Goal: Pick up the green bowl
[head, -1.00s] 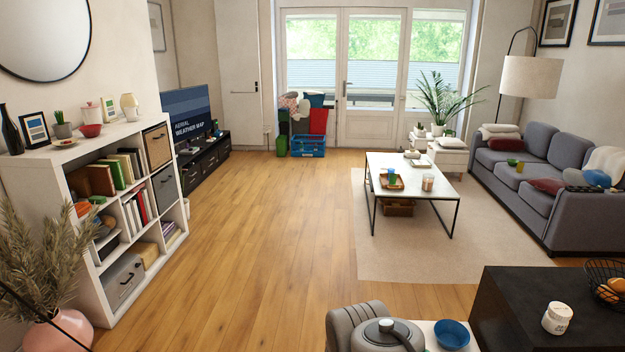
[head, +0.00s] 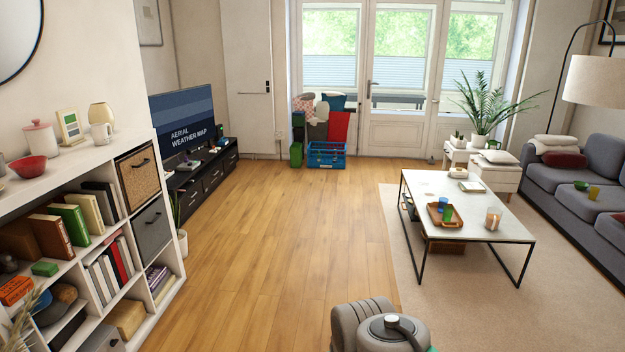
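A small green bowl (head: 581,186) sits on the seat of the grey sofa (head: 574,205) at the right, beside a yellow-green cup (head: 593,193). It is small and far off in the head view. Grey parts of my own body show at the bottom, but my gripper is not in view. The bowl stands well ahead and to the right, beyond the coffee table.
A white coffee table (head: 465,205) with a tray (head: 443,214) and a candle jar (head: 493,218) stands on the beige rug (head: 440,285), left of the sofa. A white shelf (head: 160,262) lines the left side. The wooden floor (head: 290,240) in the middle is clear.

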